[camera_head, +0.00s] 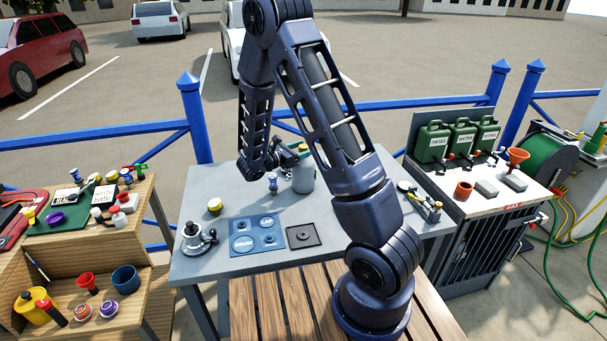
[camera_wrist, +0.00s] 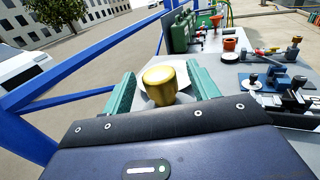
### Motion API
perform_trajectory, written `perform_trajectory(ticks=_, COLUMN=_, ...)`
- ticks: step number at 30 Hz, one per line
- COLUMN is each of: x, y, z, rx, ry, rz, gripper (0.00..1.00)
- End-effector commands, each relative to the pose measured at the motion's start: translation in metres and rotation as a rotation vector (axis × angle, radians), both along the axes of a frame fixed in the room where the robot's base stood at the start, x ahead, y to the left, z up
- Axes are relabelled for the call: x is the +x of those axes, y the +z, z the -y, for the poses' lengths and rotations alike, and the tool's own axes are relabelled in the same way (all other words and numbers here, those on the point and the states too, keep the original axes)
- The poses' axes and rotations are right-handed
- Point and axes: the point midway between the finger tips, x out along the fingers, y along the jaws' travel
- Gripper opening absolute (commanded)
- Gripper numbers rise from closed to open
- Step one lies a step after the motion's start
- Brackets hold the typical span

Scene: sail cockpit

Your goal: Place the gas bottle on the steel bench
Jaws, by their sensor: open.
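A grey cylinder (camera_head: 303,179) with a yellow top, which looks like the gas bottle, stands upright at the back of the grey steel bench (camera_head: 205,262). In the wrist view its gold top (camera_wrist: 160,86) shows above a pale round shoulder. My gripper (camera_wrist: 162,92) is open, with one teal finger on each side of the top. I cannot tell whether the fingers touch it. In the head view my gripper (camera_head: 294,152) is small and partly hidden at the top of the cylinder. The cylinder's base looks to be on the bench top.
A blue mat (camera_head: 257,247), a dark square plate (camera_head: 303,237), a metal fitting (camera_head: 194,240), a yellow-topped item (camera_head: 214,205) and a small blue-and-white item (camera_head: 273,183) are on the bench. Green cans (camera_head: 433,142) stand right. A blue railing (camera_head: 150,128) runs behind. A wooden shelf stands left.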

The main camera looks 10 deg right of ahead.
Motion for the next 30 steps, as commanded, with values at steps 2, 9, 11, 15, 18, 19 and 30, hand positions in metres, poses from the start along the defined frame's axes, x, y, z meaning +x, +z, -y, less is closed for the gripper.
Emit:
perform_trajectory(ticks=2, x=0.004, y=0.0, z=0.012, rx=0.0, ry=-0.004, rz=0.0, gripper=0.59)
perform_trajectory(ticks=9, x=0.009, y=0.0, z=0.023, rx=0.0, ry=0.0, rz=0.001, gripper=0.59)
perform_trajectory(ticks=11, x=0.009, y=0.0, z=0.023, rx=0.0, ry=0.0, rz=0.001, gripper=0.59)
perform_trajectory(ticks=15, x=0.009, y=0.0, z=0.023, rx=0.0, ry=0.0, rz=0.001, gripper=0.42)
perform_trajectory(ticks=18, x=0.009, y=0.0, z=0.023, rx=0.0, ry=0.0, rz=0.001, gripper=0.22)
perform_trajectory(ticks=19, x=0.009, y=0.0, z=0.023, rx=0.0, ry=0.0, rz=0.001, gripper=0.16)
perform_trajectory(ticks=30, x=0.009, y=0.0, z=0.022, rx=0.0, ry=0.0, rz=0.001, gripper=0.0)
